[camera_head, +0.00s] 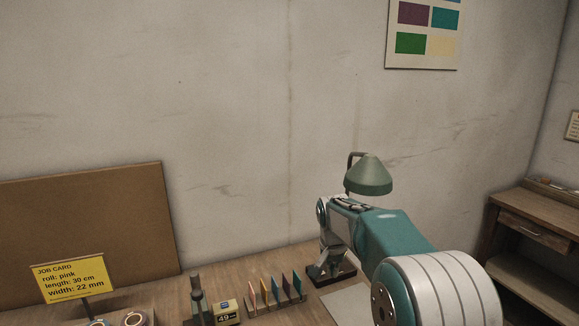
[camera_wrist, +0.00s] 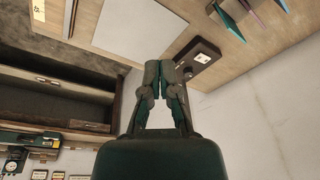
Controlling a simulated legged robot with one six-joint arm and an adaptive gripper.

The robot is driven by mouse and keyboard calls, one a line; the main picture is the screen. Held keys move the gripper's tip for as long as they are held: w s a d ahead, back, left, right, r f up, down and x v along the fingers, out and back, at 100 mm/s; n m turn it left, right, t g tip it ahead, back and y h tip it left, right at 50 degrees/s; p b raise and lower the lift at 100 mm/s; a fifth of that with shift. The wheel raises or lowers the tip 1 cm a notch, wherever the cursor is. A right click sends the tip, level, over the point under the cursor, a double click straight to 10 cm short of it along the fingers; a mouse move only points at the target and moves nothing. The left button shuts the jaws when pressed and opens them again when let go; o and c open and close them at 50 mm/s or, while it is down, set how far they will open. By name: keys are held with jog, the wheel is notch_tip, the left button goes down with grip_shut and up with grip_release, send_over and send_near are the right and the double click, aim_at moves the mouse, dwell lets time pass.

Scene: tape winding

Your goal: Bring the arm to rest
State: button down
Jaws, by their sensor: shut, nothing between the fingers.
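My gripper (camera_wrist: 160,70) shows in the wrist view with its dark fingers brought together at the tips and nothing between them. Beyond the tips in that view is a dark box-like device (camera_wrist: 197,56) on the workbench; I cannot tell the distance between them. In the head view my teal and white arm reaches from the lower right over the wooden workbench (camera_head: 262,267).
A yellow job card (camera_head: 69,278) reads pink, 30 cm, 22 mm. Tape rolls (camera_head: 134,319) are cut off at the bottom edge. A small yellow display unit (camera_head: 226,313) stands left of a rack of coloured plates (camera_head: 276,291). A brown board (camera_head: 90,225) leans behind. Wooden shelving (camera_head: 535,235) stands at right.

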jog(key=s+d+r+n+t, duration=0.1)
jog(key=s+d+r+n, duration=0.1)
jog(key=s+r, duration=0.5)
jog(key=s+d+r+n+t, duration=0.1)
jog(key=s+r, duration=0.3)
jog(key=s, duration=0.6)
jog(key=s+d+f+n+t, duration=0.1)
jog(key=s+f+n, duration=0.2)
jog(key=s, duration=1.5)
jog(key=shift+s+d+f+t+y, duration=0.2)
jog(key=shift+s+t+y, duration=0.1)
jog(key=shift+s+y, duration=0.1)
